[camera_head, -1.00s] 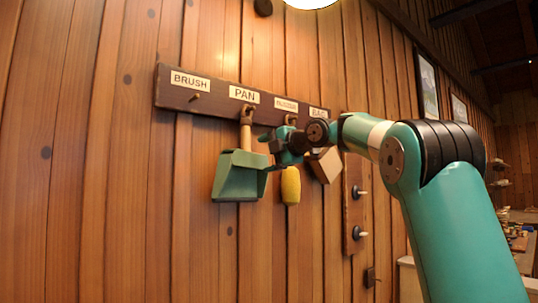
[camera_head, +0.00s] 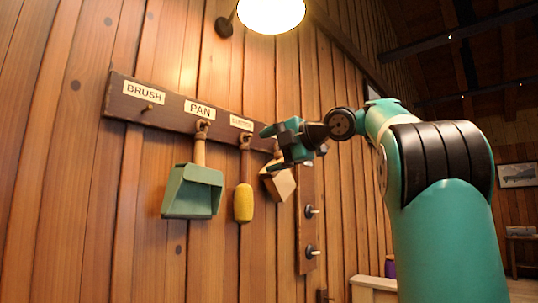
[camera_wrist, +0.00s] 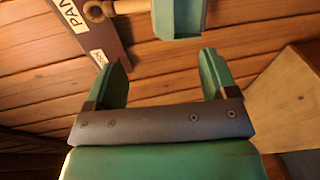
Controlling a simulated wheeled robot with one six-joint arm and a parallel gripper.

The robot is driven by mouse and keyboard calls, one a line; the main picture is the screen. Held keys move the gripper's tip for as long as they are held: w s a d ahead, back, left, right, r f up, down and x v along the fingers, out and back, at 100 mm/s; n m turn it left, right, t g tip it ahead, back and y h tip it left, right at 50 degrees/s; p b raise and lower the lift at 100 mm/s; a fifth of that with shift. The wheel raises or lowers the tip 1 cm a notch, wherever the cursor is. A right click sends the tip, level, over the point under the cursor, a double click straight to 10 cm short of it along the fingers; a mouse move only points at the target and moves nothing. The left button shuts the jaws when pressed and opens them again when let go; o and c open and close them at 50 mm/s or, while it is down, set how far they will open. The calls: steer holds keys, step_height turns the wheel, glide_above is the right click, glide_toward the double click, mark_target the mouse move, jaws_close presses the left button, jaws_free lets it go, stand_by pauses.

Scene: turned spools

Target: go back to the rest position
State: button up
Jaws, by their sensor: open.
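My gripper (camera_head: 273,147) is at the right end of the wall rack in the head view, its jaws spread and nothing between them. In the wrist view its two fingers (camera_wrist: 160,68) stand wide apart, with bare wall planks between them. A green pan (camera_head: 192,192) hangs by its wooden handle under the PAN label, clear of my gripper. It also shows beyond the fingertips in the wrist view (camera_wrist: 180,20).
The dark rack (camera_head: 165,112) holds pegs; the BRUSH peg is bare. A yellow-headed tool (camera_head: 243,203) and a wooden block-shaped tool (camera_head: 279,186) hang close to my gripper. A lit lamp (camera_head: 271,12) is above. A low white cabinet (camera_head: 373,290) stands right.

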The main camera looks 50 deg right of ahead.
steer(key=shift+s, duration=0.25)
steer(key=shift+w+a, duration=0.1)
steer(key=w+a+f+m+g+y+p, duration=0.1)
steer(key=w+a+f+m+g+y, duration=0.3)
steer(key=a+f, duration=0.75)
steer(key=s+a+f+m+g+p, duration=0.1)
steer(key=s+a+f+m+g, duration=0.15)
steer(key=a+f, duration=0.4)
steer(key=s+a+f+m+g, duration=0.25)
steer(key=a+f, duration=0.25)
steer(key=a, duration=0.3)
steer(key=s+a+f+m+g+h, duration=0.1)
steer(key=s+a+f+m+g, duration=0.1)
steer(key=s+f, duration=0.6)
steer(key=s+a+f+m+g+h+p, duration=0.1)
steer(key=s+a+f+g, duration=0.3)
steer(key=s+f, duration=0.4)
steer(key=s+m, duration=0.1)
steer(key=s, duration=0.1)
steer(key=shift+s+a+f+m+g, duration=0.2)
steer(key=shift+s+a+m+g, duration=0.1)
steer(key=shift+s+m, duration=0.1)
